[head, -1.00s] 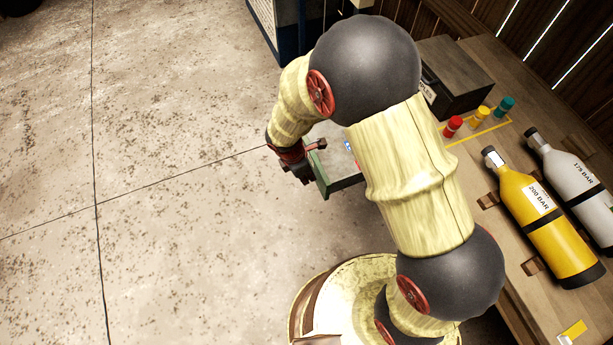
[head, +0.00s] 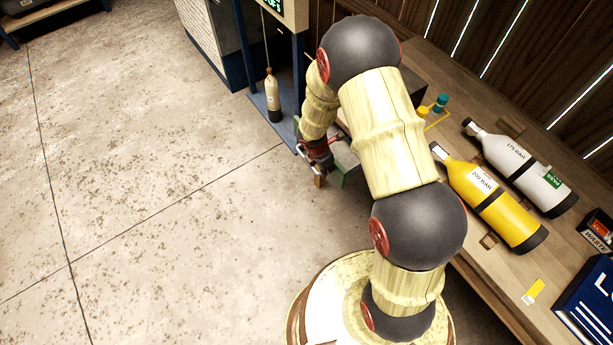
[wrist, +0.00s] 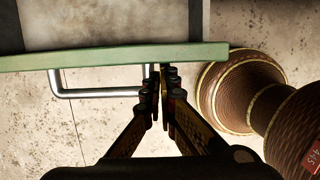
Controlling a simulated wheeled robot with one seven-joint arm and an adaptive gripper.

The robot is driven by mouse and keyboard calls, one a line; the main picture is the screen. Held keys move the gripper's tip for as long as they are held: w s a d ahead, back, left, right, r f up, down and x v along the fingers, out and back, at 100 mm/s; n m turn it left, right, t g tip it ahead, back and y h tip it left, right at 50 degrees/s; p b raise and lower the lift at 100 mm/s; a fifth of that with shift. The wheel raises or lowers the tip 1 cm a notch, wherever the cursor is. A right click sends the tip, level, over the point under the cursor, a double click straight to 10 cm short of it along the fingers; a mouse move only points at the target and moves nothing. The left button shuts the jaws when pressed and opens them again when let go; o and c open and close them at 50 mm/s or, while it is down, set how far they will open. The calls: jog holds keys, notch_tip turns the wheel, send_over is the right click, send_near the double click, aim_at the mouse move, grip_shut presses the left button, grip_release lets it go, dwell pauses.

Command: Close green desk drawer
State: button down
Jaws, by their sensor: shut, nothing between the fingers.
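The green drawer's front (head: 340,172) shows below the bench in the head view, partly hidden behind my arm. The drawer stands out from the bench. In the wrist view its green front edge (wrist: 115,57) crosses the upper part, with the grey drawer inside (wrist: 85,22) behind it. A silver bar handle (wrist: 100,92) sticks out from the front. My gripper (wrist: 162,72) is shut and empty, its fingertips at the green front by the handle's right end. Whether they touch is unclear. In the head view my gripper (head: 318,180) is beside the drawer front.
A wooden bench (head: 465,240) runs along the right, with a yellow bottle (head: 490,205) and a grey bottle (head: 525,170) on it. A blue-framed stand (head: 292,75) with a small tan bottle (head: 272,95) is beyond the drawer. The concrete floor at left is clear.

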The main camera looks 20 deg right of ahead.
jog(key=w+d+p, duration=0.1)
jog(key=d, duration=0.2)
jog(key=w+d+p, duration=0.1)
jog(key=d+p, duration=0.1)
jog(key=d, duration=0.2)
jog(key=w+d+p, duration=0.1)
jog(key=d, duration=0.3)
jog(key=shift+w+d, duration=0.2)
jog(key=shift+a, duration=0.25)
jog(key=a, duration=0.1)
jog(key=s+a, duration=0.1)
jog(key=a+r+p, duration=0.1)
jog(key=shift+s+a+r, duration=0.1)
jog(key=shift+s+a, duration=0.05)
jog(key=shift+a, duration=0.25)
jog(key=p+v, duration=0.2)
jog(key=v, duration=0.6)
jog(key=shift+a+r, duration=0.15)
jog(key=shift+r, duration=0.15)
